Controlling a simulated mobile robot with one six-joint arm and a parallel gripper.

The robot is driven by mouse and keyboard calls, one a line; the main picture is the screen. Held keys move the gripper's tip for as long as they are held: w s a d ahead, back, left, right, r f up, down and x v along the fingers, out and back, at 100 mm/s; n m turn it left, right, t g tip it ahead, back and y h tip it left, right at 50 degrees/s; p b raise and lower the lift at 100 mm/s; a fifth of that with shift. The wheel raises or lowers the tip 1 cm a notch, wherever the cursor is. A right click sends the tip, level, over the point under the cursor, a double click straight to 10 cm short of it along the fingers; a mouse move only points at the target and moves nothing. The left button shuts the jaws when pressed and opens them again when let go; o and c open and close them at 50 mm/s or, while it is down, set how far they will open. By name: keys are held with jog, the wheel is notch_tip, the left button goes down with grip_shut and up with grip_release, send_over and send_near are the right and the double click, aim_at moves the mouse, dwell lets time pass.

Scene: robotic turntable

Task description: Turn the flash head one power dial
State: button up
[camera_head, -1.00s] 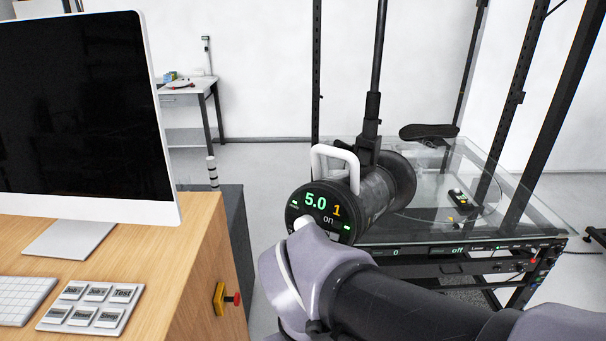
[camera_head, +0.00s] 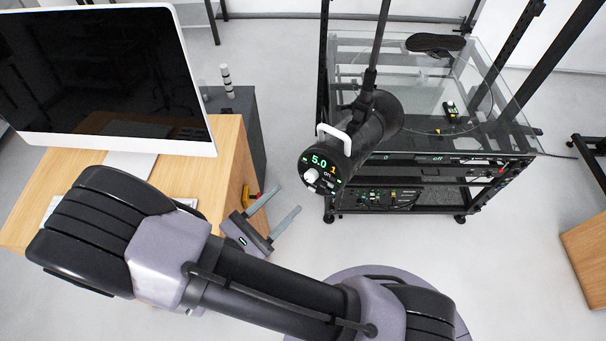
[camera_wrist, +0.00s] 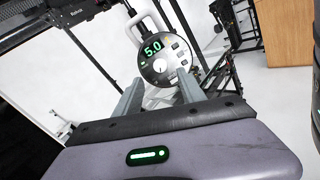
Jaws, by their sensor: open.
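The flash head (camera_head: 352,138) is a black cylinder with a white handle, hung on a dark pole. Its round rear panel reads 5.0 in green, with an orange 1 and "on". The white power dial (camera_head: 311,175) sits low on that panel. In the wrist view the panel (camera_wrist: 164,60) shows ahead, beyond the fingertips, with the dial (camera_wrist: 160,66) near its middle. My gripper (camera_head: 281,214) is open and empty, below and left of the flash head, apart from it. Its two grey fingers also show in the wrist view (camera_wrist: 158,88).
A glass-topped rack (camera_head: 440,90) stands behind the flash head.

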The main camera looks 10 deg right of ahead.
aim_at(309, 178)
jog(key=p+x, duration=0.1)
jog(key=x, duration=0.6)
jog(key=shift+w+d, duration=0.1)
jog(key=shift+d, duration=0.15)
grip_shut()
